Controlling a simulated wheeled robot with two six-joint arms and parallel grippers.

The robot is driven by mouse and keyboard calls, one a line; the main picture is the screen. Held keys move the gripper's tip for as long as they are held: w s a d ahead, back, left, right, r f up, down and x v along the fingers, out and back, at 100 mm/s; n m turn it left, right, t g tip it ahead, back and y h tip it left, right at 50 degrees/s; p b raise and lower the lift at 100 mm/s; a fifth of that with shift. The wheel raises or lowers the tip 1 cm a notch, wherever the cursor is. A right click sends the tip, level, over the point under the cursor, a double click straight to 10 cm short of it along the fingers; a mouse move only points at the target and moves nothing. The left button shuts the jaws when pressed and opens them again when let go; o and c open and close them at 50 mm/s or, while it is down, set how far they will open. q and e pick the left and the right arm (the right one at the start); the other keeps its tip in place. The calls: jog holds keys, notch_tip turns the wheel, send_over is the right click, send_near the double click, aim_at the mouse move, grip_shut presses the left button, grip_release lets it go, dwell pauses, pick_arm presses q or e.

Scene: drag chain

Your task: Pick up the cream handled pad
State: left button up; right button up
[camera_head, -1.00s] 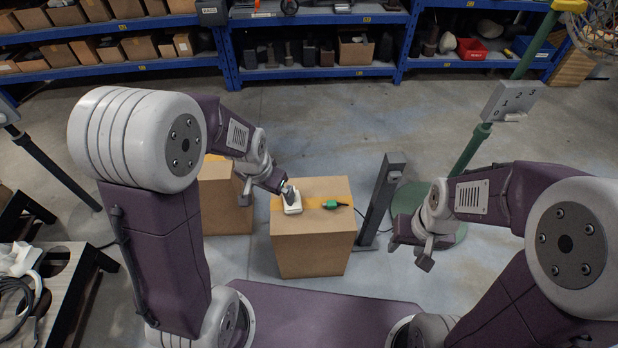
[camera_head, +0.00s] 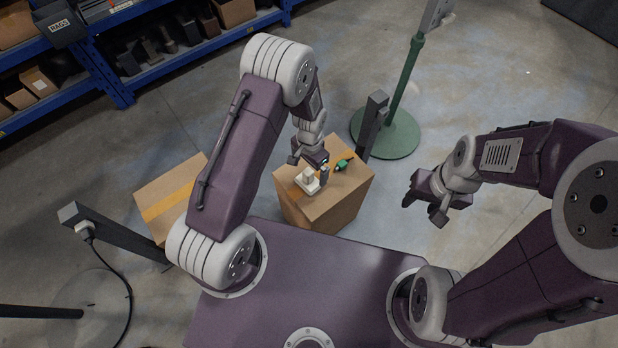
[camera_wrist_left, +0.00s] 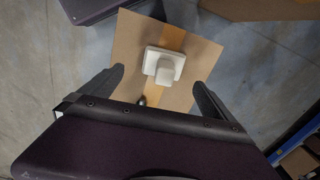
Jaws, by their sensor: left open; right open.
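The cream handled pad (camera_head: 307,181) lies on top of a cardboard box (camera_head: 335,205), handle up. It also shows in the left wrist view (camera_wrist_left: 164,66), whole and unobstructed, on the box's tape strip. My left gripper (camera_head: 308,164) is open and empty above the box, close to the pad. In the left wrist view its two fingers (camera_wrist_left: 150,88) stand apart, with the pad a little beyond the tips, between their lines. My right gripper (camera_head: 424,208) is open and empty, well to the right of the box.
A green connector (camera_head: 343,165) lies on the same box, right of the pad. A second cardboard box (camera_head: 170,199) stands to the left. A dark post (camera_head: 374,125) and a green stand (camera_head: 385,134) rise behind. Blue shelving (camera_head: 115,85) lines the far left.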

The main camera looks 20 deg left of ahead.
aim_at(309, 173)
pick_arm(q)
jog(key=f, duration=0.2)
jog(key=f+b, duration=0.1)
jog(key=f, duration=0.1)
jog(key=shift+s+a, duration=0.1)
jog(key=shift+a, duration=0.2)
jog(key=shift+d, duration=0.1)
jog(key=f, duration=0.1)
jog(key=f+b, duration=0.1)
jog(key=f, duration=0.1)
jog(key=w+f, duration=0.1)
jog(key=f, duration=0.1)
jog(key=shift+s, duration=0.1)
jog(key=shift+c, duration=0.3)
jog(key=c, duration=1.3)
jog(key=shift+o, duration=0.2)
jog(key=shift+r, duration=0.55)
notch_tip(309, 173, up, 3)
jog(key=shift+r+p, duration=0.1)
jog(key=shift+p, duration=0.3)
jog(key=w+d+r, duration=0.6)
jog(key=w+d, duration=0.2)
jog(key=shift+d+r, duration=0.2)
jog(key=shift+r, duration=0.2)
